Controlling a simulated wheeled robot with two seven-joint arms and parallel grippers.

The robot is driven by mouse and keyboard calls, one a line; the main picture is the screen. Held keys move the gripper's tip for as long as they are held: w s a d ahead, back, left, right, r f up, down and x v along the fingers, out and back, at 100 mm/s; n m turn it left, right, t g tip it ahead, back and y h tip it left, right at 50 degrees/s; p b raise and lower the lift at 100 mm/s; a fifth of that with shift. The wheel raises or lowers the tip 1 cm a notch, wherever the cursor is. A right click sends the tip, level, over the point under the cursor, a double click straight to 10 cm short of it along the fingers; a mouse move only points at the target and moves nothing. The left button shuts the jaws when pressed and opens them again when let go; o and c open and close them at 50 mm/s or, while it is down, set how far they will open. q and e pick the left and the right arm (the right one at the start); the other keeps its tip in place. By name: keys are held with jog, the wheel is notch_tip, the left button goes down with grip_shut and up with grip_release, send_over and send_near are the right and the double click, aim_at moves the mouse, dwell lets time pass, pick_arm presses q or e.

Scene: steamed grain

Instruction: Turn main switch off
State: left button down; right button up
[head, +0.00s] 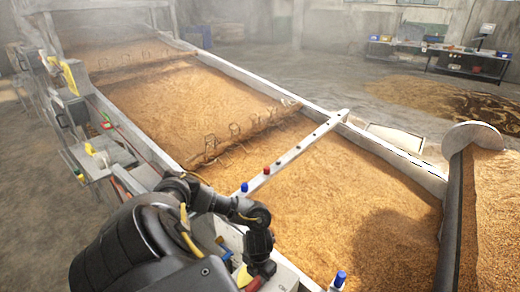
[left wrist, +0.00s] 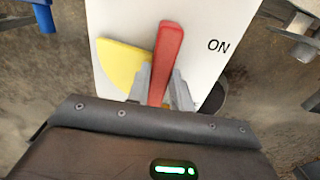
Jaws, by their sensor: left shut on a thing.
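The main switch has a red handle (left wrist: 166,62) on a white panel (left wrist: 120,22) marked "ON" (left wrist: 218,46). In the left wrist view the handle stands nearly upright, leaning slightly right at its top, to the left of the "ON" mark. A yellow piece (left wrist: 119,65) shows to the left of the handle. My left gripper (left wrist: 162,88) is shut on the red handle, one finger on each side of it. In the head view my left arm reaches down to the bench's near side, and its wrist hides most of the switch. My right gripper is not in view.
A long trough of grain (head: 340,190) fills the middle. A white crossbar (head: 290,155) with red and blue knobs spans it. A blue knob (head: 339,279) stands near the bottom edge. A grain-filled channel (head: 490,210) is at right. Tables (head: 465,65) stand far back.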

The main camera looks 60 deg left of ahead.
pick_arm(q)
jog(key=c, duration=1.2)
grip_release()
jog(key=shift+c, duration=0.2)
jog(key=shift+r, duration=0.1)
notch_tip(320, 180, up, 11)
jog(key=shift+f, duration=0.2)
